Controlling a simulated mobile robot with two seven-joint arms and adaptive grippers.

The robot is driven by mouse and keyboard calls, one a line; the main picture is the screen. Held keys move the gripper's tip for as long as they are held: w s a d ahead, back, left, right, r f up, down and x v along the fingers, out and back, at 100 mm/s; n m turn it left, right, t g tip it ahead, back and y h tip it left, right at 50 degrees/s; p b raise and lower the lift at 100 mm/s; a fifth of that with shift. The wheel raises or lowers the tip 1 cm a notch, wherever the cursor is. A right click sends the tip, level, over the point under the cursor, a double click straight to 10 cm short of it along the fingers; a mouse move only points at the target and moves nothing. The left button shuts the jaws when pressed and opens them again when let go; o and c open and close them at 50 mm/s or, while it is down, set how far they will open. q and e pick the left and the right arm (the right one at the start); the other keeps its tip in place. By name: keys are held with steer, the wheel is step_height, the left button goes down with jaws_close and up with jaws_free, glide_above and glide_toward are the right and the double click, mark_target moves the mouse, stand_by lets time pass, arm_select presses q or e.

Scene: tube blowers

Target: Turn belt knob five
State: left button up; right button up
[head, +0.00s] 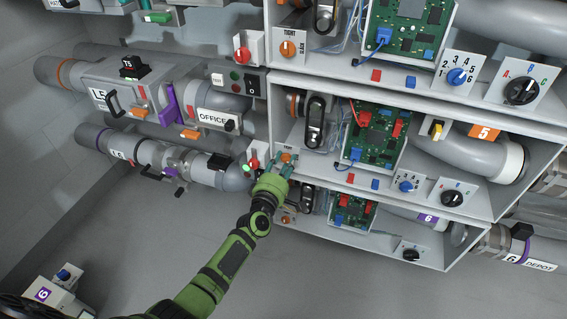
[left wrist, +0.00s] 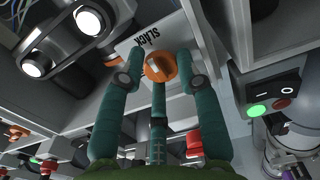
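The orange belt knob (head: 287,157) sits on a white plate in the middle shelf row, the row with the orange "5" label (head: 484,132). In the left wrist view the knob (left wrist: 160,66) shows a pale mark, and its plate reads "SLACK". My left gripper (head: 282,163) is at this knob. In the left wrist view its green fingers (left wrist: 161,58) stand spread around the knob, one on each side and one below. I see gaps at the sides; firm contact cannot be made out. My right gripper is not in view.
Another orange knob (head: 288,48) marked "TIGHT" and "SLACK" is in the row above. A lit green button (left wrist: 256,110) and red switch (head: 253,160) are close by.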

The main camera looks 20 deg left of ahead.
arm_select(q)
steer(key=shift+o, duration=1.1)
steer(key=shift+d+r, duration=0.15)
steer(key=shift+d, duration=0.15)
steer(key=shift+a, duration=0.1)
steer(key=shift+a, duration=0.1)
